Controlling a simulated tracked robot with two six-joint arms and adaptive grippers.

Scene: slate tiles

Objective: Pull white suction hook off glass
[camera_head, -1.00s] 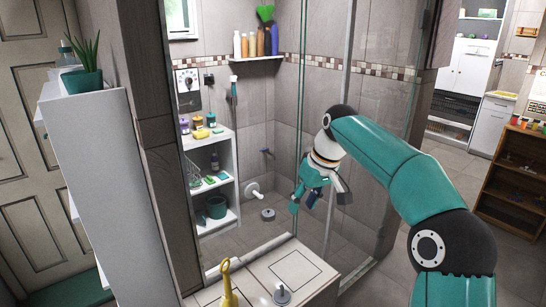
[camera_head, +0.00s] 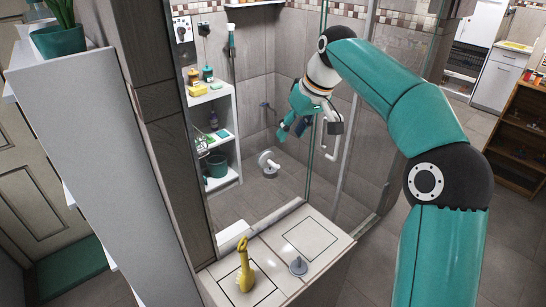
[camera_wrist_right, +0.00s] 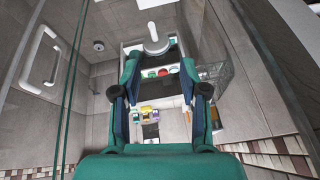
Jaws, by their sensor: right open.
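The white suction hook (camera_head: 268,162) shows in the head view as a pale disc with a stubby peg, on the shower's glass pane. In the right wrist view the hook (camera_wrist_right: 155,40) is ahead, beyond and roughly between the fingertips. My right gripper (camera_head: 292,129) is above and to the right of the hook in the head view, apart from it. In the right wrist view its two fingers (camera_wrist_right: 158,68) are spread wide with nothing between them. My left gripper is in neither view.
A white door handle (camera_head: 333,142) is close beside my right gripper. A white shelf (camera_head: 236,150) with bottles and a teal pot stands behind the glass. A yellow bottle (camera_head: 245,268) and a grey knobbed object (camera_head: 298,266) sit on the tiled ledge (camera_head: 325,262) in front.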

